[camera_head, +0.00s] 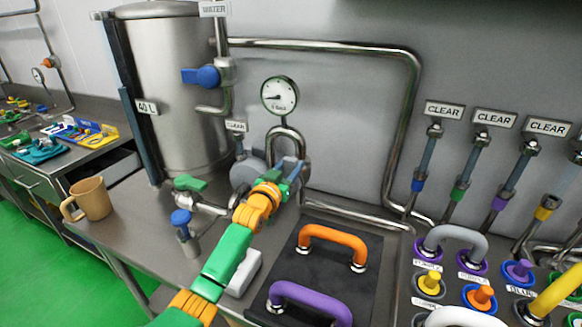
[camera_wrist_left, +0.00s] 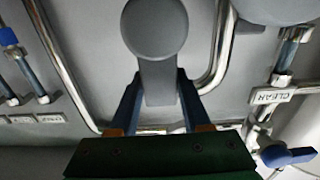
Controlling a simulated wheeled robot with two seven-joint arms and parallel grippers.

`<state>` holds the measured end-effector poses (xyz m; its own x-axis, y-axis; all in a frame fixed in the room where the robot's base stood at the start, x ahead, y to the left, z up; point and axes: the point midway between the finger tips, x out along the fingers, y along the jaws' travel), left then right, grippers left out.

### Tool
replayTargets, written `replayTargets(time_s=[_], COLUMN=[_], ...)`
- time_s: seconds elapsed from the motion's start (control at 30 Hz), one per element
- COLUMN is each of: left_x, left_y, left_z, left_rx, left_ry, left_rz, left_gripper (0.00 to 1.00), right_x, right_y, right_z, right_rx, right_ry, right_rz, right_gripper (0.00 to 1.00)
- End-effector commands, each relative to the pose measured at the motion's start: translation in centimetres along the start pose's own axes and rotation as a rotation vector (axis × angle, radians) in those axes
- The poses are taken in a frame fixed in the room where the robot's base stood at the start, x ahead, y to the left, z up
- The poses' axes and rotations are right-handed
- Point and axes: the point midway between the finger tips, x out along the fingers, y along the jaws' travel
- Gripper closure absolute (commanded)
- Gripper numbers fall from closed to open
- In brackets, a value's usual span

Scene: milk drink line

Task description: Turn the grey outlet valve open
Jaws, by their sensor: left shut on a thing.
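The grey outlet valve (camera_head: 246,172) is on the pipework below the pressure gauge, to the right of the steel tank, partly hidden by my left gripper. My left gripper (camera_head: 287,172) is at the valve, its arm coming up from the bottom of the head view. In the left wrist view the grey handle (camera_wrist_left: 157,28), with a round end and a flat bar, lies between the two dark blue fingers of my left gripper (camera_wrist_left: 160,92). The gripper is shut on it. My right gripper is not in view.
The steel tank (camera_head: 180,90) has a blue-handled water valve (camera_head: 203,76) beside it. A green-handled valve (camera_head: 190,184) and a blue knob (camera_head: 181,217) sit left of my gripper. A brown mug (camera_head: 93,198) stands left. Orange (camera_head: 333,238) and purple (camera_head: 310,298) handles are at right.

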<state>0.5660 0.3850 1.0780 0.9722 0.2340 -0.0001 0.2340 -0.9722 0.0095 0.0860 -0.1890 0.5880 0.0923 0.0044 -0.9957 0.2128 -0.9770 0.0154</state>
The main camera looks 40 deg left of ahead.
Motion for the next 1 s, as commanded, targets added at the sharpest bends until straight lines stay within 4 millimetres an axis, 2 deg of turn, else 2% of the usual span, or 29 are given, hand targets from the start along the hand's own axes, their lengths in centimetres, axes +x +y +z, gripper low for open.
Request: replayTargets(time_s=[0.3,0.33,0.43,0.77,0.87,1.0], left_x=[0.0,0.0,0.0,-0.2,-1.2,-3.4], left_y=[0.0,0.0,0.0,0.0,0.1,0.0], left_z=[-0.3,-0.3,-0.3,-0.1,0.0,0.1], left_rx=[-0.01,-0.01,-0.009,-0.006,-0.006,-0.006], left_ry=[0.008,0.009,0.007,0.002,0.002,0.002], left_rz=[0.0,0.0,0.0,0.001,0.002,0.002], left_gripper=[1.0,0.5,0.23,0.22,0.22,0.22], right_x=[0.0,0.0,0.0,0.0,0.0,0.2], right_y=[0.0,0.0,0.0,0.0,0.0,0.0], right_z=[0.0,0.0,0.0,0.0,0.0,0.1], right_rx=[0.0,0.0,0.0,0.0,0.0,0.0], right_ry=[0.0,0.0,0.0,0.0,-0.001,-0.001], right_rz=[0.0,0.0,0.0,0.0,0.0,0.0], right_gripper=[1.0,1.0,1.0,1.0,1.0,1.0])
